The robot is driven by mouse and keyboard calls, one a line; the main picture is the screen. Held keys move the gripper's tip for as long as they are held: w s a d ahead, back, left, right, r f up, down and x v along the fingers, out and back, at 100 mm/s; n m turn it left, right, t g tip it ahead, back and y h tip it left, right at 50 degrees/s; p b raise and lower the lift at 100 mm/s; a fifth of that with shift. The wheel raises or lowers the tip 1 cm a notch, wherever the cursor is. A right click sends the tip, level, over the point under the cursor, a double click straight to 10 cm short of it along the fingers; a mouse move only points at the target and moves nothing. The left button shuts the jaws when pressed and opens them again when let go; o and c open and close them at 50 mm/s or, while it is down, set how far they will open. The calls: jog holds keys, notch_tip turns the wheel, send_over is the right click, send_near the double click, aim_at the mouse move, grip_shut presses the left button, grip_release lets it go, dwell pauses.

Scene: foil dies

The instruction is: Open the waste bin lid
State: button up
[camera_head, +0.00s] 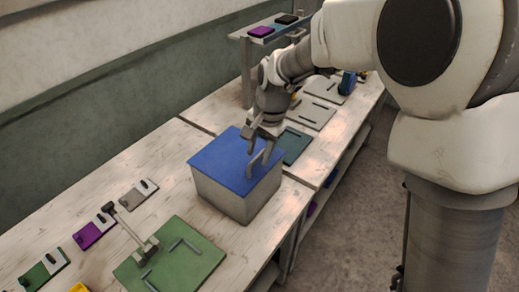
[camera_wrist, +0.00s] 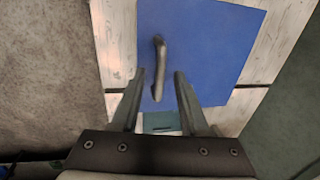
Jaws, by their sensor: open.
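The waste bin is a pale box (camera_head: 236,197) with a flat blue lid (camera_head: 222,160), standing on the wooden bench; the lid lies closed on top. A grey bar handle (camera_head: 262,162) stands on the lid near its right edge. My gripper (camera_head: 258,145) is over the lid by the handle. In the wrist view my gripper (camera_wrist: 160,85) is open, with the handle's near end between the finger lines; contact cannot be told.
A green plate (camera_head: 190,270) with a lever stands left of the bin. Small purple, green and grey pieces (camera_head: 95,232) lie along the bench. Grey plates (camera_head: 308,112) lie behind the bin. A raised shelf (camera_head: 245,35) stands at the back. Floor lies to the right.

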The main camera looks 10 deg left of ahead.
jog(key=shift+c, duration=0.2)
grip_shut()
dwell(1.3)
